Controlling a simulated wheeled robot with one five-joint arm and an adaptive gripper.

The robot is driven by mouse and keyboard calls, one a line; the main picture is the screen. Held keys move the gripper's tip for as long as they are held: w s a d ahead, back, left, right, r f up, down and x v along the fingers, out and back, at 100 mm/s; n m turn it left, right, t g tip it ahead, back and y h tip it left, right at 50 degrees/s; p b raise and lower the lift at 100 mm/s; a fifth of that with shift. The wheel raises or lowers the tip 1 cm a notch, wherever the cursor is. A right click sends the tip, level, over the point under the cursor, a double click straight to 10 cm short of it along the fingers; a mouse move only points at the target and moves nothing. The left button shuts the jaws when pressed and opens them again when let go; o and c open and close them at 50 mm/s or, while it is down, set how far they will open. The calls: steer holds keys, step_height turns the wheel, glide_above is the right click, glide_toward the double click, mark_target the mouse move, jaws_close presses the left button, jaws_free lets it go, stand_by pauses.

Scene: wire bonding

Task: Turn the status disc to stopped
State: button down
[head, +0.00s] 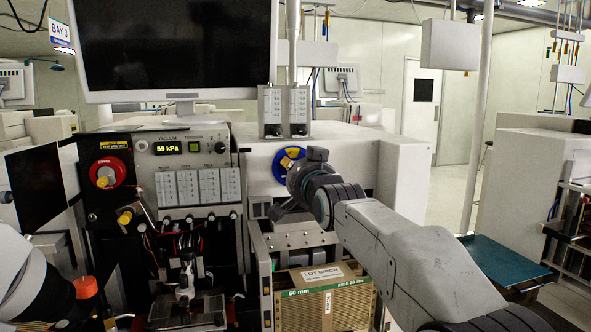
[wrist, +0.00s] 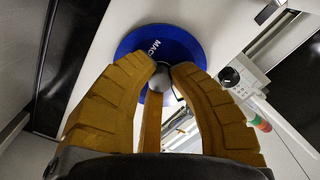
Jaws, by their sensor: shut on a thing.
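The status disc (head: 281,172) is a round blue plate on the white front panel of the machine. In the wrist view the blue disc (wrist: 188,43) carries white letters beginning "MAC"; the rest of the lettering is hidden. A small grey knob (wrist: 157,79) stands at the disc's middle. My gripper (wrist: 165,72) has its two brown fingertips closed on this knob. A narrow brown strip shows between the fingers below the knob; I cannot tell what it belongs to. In the head view my gripper (head: 294,160) covers much of the disc, with a yellow patch showing beside it.
A monitor (head: 172,45) is above. In the wrist view, a white device lies right of the disc.

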stand_by(0.4)
steer(key=shift+f+m+b, duration=0.1)
steer(key=shift+m+b, duration=0.75)
steer(key=shift+m, duration=0.25)
steer(key=m+b, duration=0.1)
steer(key=m, duration=0.3)
steer(key=shift+m, duration=0.3)
steer(key=m, duration=0.3)
steer(key=shift+m+b, duration=0.4)
steer(key=shift+m, duration=1.8)
steer(key=c, duration=1.1)
jaws_free()
steer(key=shift+d, duration=0.1)
